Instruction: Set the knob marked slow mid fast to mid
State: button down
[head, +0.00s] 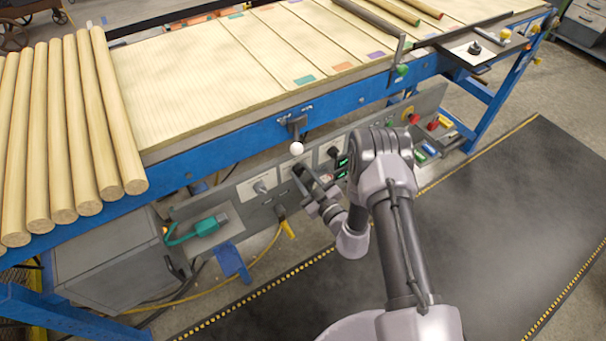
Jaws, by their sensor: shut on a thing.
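The grey control panel (236,203) runs along the side of the blue-framed bench. My gripper (303,180) is at its middle plate, shut on a dark knob (297,168) there. The fingers partly hide this knob, and its pointer cannot be made out. A second knob (260,188) sits on a pale plate to the left. A third dark knob (333,153) sits on a plate to the right. The lettering on the plates is too small to read, so I cannot tell which is marked slow mid fast.
A white ball-ended lever (296,148) sticks out just above my gripper. Green displays (342,162) and coloured buttons (433,124) lie to the right. Wooden rods (70,130) lie on the bench.

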jog(key=n, duration=0.4)
jog(key=shift+n, duration=2.2)
jog(key=c, duration=1)
grip_release()
jog(key=shift+s, duration=0.1)
